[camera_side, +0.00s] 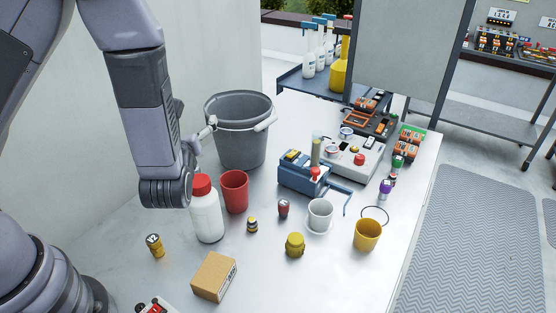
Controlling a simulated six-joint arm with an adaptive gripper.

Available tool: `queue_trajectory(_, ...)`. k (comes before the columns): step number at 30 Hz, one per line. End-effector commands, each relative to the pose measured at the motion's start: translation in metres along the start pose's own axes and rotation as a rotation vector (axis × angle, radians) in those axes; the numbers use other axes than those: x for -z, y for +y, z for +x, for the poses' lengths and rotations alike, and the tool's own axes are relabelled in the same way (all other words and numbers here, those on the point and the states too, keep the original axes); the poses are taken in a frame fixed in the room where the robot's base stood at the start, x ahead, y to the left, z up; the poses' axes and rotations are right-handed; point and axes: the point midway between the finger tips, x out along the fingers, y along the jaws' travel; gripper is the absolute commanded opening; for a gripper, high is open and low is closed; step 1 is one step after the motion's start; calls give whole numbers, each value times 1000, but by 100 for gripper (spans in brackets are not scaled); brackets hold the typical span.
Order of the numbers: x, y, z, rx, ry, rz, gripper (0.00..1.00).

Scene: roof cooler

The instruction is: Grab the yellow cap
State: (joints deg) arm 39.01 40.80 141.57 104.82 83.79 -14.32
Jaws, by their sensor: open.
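No loose cap is clear. The yellow things on the table are a mustard-yellow cup (367,236) at the right front, open at the top, and a small dark-yellow lidded jar or knob (294,245) left of it. Both stand free with nothing touching them. My gripper (188,150) is mostly hidden behind my wrist and forearm at the left, near the grey bucket. It is open, and no object shows in it. It is well to the left of both yellow things and higher.
A white bottle with red lid (207,215), a red cup (235,191) and a grey bucket (241,145) stand beside my wrist. A white mug (320,214), a dark red can (283,208) and a blue device (305,174) surround the middle. A cardboard box (214,277) lies in front.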

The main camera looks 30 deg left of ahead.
Motion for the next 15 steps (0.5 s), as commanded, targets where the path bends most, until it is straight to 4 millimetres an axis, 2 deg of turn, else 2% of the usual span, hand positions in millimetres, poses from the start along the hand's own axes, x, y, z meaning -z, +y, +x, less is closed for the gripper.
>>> queue_trajectory(1,36,-19,-12,139,31,96,77)
queue_trajectory(3,83,-42,-34,335,83,200,77)
queue_trajectory(7,161,-57,-82,633,199,337,77)
queue_trajectory(10,202,-55,-111,783,279,397,77)
queue_trajectory(12,220,-51,-125,847,319,420,77)
queue_trajectory(15,232,-50,-133,889,347,432,77)
